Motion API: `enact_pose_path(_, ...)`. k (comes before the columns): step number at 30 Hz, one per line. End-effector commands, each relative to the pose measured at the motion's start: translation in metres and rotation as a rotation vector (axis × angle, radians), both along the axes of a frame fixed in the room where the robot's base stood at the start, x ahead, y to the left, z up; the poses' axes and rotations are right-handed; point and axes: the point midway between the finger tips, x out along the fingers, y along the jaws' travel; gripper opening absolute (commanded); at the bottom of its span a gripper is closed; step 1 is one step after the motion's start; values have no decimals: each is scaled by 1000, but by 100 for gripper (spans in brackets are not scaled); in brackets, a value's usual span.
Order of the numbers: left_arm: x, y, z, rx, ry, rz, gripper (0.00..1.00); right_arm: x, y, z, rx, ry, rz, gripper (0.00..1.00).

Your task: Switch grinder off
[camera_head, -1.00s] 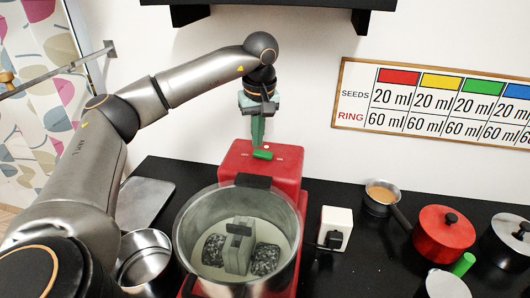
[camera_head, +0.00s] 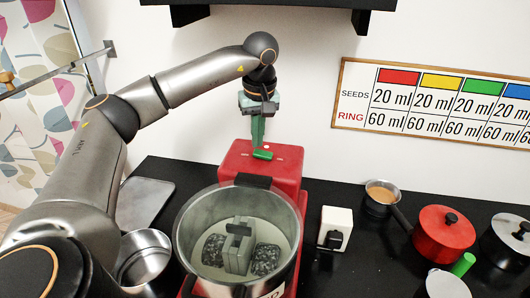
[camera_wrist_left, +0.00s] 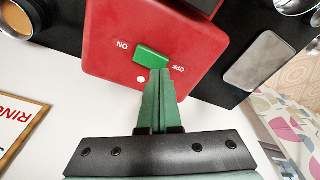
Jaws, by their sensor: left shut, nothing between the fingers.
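The grinder (camera_head: 277,166) is a red housing with a wide steel drum (camera_head: 184,240) in front. Two speckled grey stones (camera_head: 267,258) sit in the drum beside a grey centre block (camera_head: 238,245). A green switch (camera_head: 262,155) is on top of the housing. In the left wrist view the switch (camera_wrist_left: 152,55) lies between the ON and OFF labels. My left gripper (camera_head: 257,145) is shut and empty, pointing down. Its green fingertips (camera_wrist_left: 160,72) are at the switch's edge, on the OFF side; I cannot tell whether they touch. My right gripper is out of view.
A white box with a black knob (camera_head: 336,230), a small pan (camera_head: 382,193) and a red pot (camera_head: 444,230) stand to the right. A steel bowl (camera_head: 144,258) and a flat grey plate (camera_head: 146,200) lie left. A shelf (camera_head: 270,5) hangs above.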

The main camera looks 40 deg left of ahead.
Motion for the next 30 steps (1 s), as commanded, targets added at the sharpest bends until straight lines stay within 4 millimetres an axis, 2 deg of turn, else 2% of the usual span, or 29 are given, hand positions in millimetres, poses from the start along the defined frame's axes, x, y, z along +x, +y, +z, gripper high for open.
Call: enact_pose_path(30, 0, 0, -12, 0, 0, 0, 0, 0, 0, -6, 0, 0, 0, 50)
